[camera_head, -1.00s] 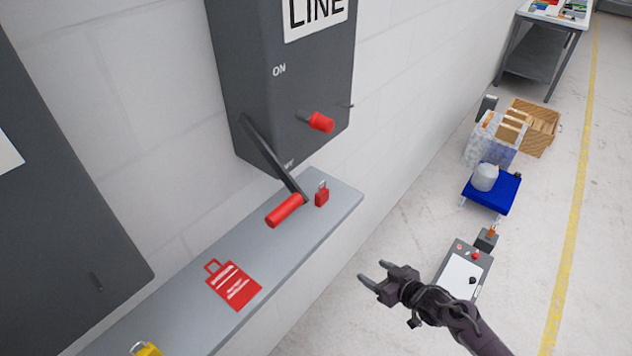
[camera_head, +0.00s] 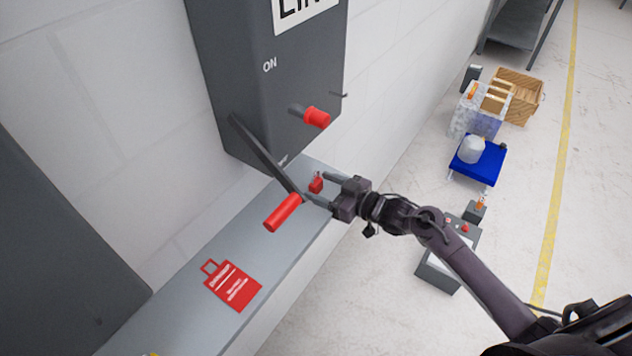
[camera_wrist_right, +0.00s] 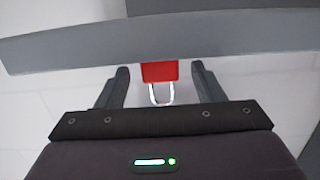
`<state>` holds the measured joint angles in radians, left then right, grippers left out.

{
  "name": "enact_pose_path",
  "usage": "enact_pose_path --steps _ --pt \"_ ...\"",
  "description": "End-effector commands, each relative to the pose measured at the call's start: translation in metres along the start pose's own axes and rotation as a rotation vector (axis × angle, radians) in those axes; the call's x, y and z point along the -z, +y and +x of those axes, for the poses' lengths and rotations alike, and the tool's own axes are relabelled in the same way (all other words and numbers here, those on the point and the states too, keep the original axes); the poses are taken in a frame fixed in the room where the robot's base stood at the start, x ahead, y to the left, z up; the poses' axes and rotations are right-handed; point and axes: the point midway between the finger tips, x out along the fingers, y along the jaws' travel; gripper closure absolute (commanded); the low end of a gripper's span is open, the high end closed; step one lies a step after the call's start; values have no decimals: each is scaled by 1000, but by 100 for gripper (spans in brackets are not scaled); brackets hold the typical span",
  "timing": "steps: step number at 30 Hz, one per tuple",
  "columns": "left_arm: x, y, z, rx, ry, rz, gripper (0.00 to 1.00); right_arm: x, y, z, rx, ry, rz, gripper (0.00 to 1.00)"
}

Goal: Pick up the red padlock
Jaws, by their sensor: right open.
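The red padlock (camera_head: 316,185) stands on the grey shelf (camera_head: 190,301), just right of the red handle of the lever. My right gripper (camera_head: 318,187) is open, with its two fingers reaching in from the right on either side of the padlock. In the right wrist view the padlock's red body (camera_wrist_right: 160,71) and its silver shackle (camera_wrist_right: 161,95) show between the open fingers of the right gripper (camera_wrist_right: 160,78). I cannot tell whether a finger touches it. My left gripper is out of view.
The lever with its red handle (camera_head: 283,212) hangs from the grey switch box (camera_head: 265,75), close to my right fingers. A red knob (camera_head: 316,118) sticks out above. A red lockout tag (camera_head: 232,285) lies on the shelf at the near left. The floor to the right is partly clear.

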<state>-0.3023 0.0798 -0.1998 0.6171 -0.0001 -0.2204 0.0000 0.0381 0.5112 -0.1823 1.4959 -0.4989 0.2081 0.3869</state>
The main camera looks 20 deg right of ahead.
Motion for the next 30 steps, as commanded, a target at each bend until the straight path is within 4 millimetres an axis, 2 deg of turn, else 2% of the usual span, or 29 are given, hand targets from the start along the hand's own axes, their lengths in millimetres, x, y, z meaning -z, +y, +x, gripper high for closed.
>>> enact_pose_path --steps 1,5,13,24,30 --pt "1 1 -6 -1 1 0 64 4 0 8 -1 2 2 38" --pt "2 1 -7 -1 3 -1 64 2 1 21 -2 1 0 38" --pt "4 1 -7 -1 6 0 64 0 0 23 -1 0 -1 38" --pt "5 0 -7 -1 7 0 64 0 0 23 -1 0 -1 87" --pt "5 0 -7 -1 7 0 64 0 0 23 -1 0 -1 88"
